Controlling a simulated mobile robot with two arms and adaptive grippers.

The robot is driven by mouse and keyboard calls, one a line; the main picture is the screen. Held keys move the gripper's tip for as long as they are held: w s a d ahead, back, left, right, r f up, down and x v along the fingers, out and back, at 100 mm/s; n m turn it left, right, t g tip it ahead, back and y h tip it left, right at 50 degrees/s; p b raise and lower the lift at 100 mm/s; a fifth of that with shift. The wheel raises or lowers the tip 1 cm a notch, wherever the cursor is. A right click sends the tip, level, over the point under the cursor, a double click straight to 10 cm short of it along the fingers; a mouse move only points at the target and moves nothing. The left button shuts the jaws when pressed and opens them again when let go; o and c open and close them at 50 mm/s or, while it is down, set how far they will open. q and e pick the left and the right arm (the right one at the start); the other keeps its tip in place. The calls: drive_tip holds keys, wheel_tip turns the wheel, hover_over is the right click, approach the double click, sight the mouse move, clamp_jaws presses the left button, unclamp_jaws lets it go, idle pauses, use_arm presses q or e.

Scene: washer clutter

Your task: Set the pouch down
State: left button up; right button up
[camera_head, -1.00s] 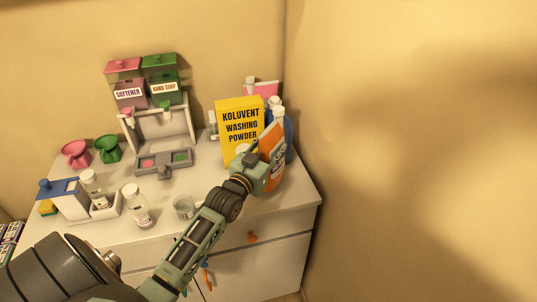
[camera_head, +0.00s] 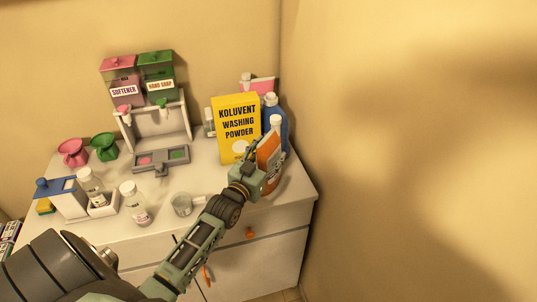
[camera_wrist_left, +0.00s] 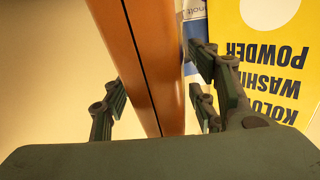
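The orange pouch (camera_head: 271,149) with a white cap stands nearly upright at the right end of the counter, beside the yellow washing powder box. My left gripper (camera_head: 254,166) reaches it from the front left. In the left wrist view the orange pouch (camera_wrist_left: 155,60) runs between the fingers of my left gripper (camera_wrist_left: 155,90), which close in on both its sides. Its lower end is close over the counter top; I cannot tell whether it touches. The gripper hides part of it. My right gripper is not in view.
The washing powder box (camera_head: 237,125) stands left of the pouch, a blue bottle (camera_head: 283,128) behind it. A pink item (camera_head: 262,86) is farther back. A glass cup (camera_head: 182,204) and a white-capped bottle (camera_head: 133,205) stand left. The counter's right edge and the wall are near.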

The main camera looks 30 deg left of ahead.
sight(258, 167)
use_arm(q)
drive_tip(key=shift+r, duration=0.15)
drive_tip(key=shift+s+f, duration=0.2)
drive_tip(key=shift+s, duration=0.1)
drive_tip(key=s, duration=0.3)
drive_tip(key=s+b, duration=0.1)
drive_tip(key=s, duration=0.3)
drive_tip(key=s+d+b, duration=0.1)
drive_tip(key=s, duration=0.2)
drive_tip(key=shift+s, duration=0.15)
drive_tip(key=shift+s+r, duration=0.15)
drive_tip(key=shift+s, duration=0.4)
